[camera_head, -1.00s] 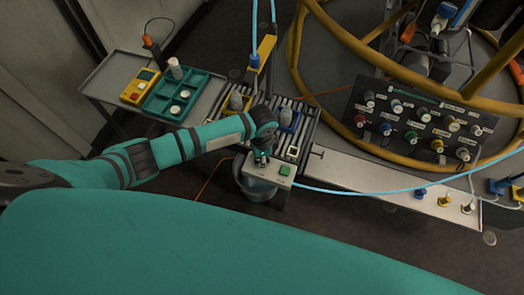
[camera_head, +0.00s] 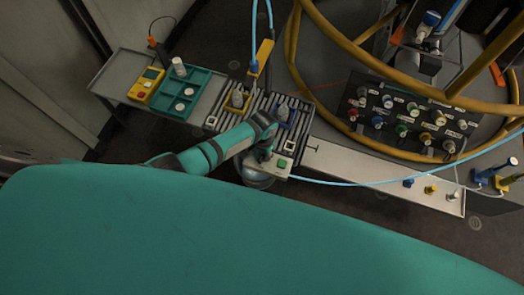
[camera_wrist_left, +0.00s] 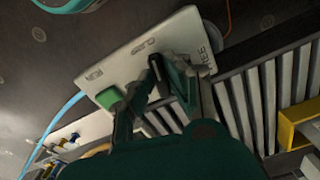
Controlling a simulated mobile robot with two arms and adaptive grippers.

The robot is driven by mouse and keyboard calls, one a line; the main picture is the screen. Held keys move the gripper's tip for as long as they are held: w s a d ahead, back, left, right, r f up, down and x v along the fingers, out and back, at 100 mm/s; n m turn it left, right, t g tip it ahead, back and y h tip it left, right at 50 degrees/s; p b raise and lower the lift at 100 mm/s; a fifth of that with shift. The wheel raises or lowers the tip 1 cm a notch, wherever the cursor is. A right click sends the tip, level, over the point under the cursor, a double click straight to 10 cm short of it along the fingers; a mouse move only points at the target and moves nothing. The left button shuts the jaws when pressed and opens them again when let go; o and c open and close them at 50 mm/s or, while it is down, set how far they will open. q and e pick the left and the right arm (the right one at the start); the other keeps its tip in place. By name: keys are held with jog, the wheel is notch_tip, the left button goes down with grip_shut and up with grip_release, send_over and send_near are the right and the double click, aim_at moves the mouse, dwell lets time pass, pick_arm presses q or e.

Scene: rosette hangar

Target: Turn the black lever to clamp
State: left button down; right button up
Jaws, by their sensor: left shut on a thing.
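A pale control plate (camera_wrist_left: 139,56) fills the upper middle of the left wrist view, with the labels RUN, CLAMP and FREE and a green button (camera_wrist_left: 109,97). The plate also shows in the head view (camera_head: 289,176), at the near end of a slatted rack. The black lever (camera_wrist_left: 155,65) is a narrow dark piece on the plate, mostly hidden by my left gripper (camera_wrist_left: 160,95). My left gripper is shut on the lever, with a finger on each side of it. The exact lever angle is hard to tell. My right gripper is not in view.
The slatted rack (camera_head: 212,121) holds bottles in yellow and blue holders. A grey cart with a teal tray (camera_head: 172,81) stands left. A panel of coloured knobs (camera_head: 400,145) and yellow rails lie right. A light blue hose (camera_head: 360,183) runs right from the plate.

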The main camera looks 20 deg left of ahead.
aim_at(263, 157)
pick_arm(q)
jog(key=shift+d+r+n+p, duration=0.15)
jog(key=shift+n+p, duration=0.35)
jog(key=shift+n, duration=0.6)
jog(key=shift+w, duration=0.1)
jog(key=c, duration=1.6)
grip_release()
notch_tip(263, 157, up, 12)
